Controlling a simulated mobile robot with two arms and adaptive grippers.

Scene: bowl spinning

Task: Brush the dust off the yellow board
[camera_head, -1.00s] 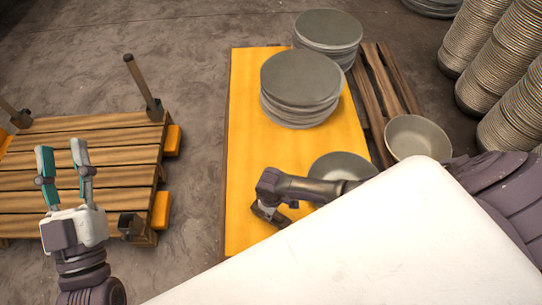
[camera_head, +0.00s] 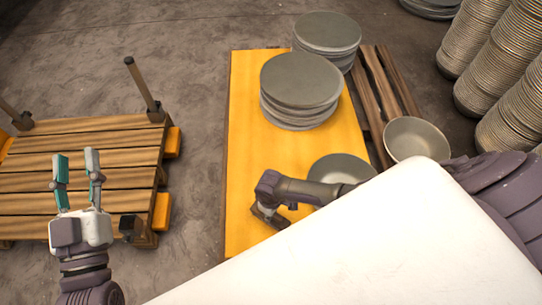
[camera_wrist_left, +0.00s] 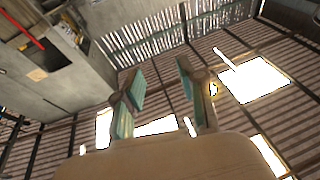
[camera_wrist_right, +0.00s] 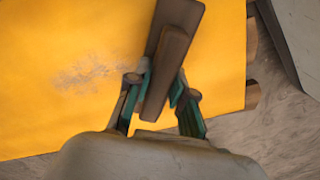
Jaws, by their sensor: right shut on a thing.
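The yellow board (camera_head: 245,140) lies flat on a pallet in the middle of the head view. In the right wrist view the board (camera_wrist_right: 40,125) carries a grey dust patch (camera_wrist_right: 90,72), left of my right gripper. My right gripper (camera_wrist_right: 160,90) is shut on a brown brush (camera_wrist_right: 168,62), held over the board near its edge; I cannot tell whether it touches. Its bristles do not show. My left gripper (camera_head: 77,170) is open and empty, over the pallet at the left.
Two stacks of grey discs (camera_head: 300,90) (camera_head: 328,35) stand at the board's far end. One bowl (camera_head: 340,168) is on the board, another bowl (camera_head: 416,138) to its right. Tall bowl stacks (camera_head: 490,75) stand far right. A wooden pallet (camera_head: 120,180) with posts is left; floor between is clear.

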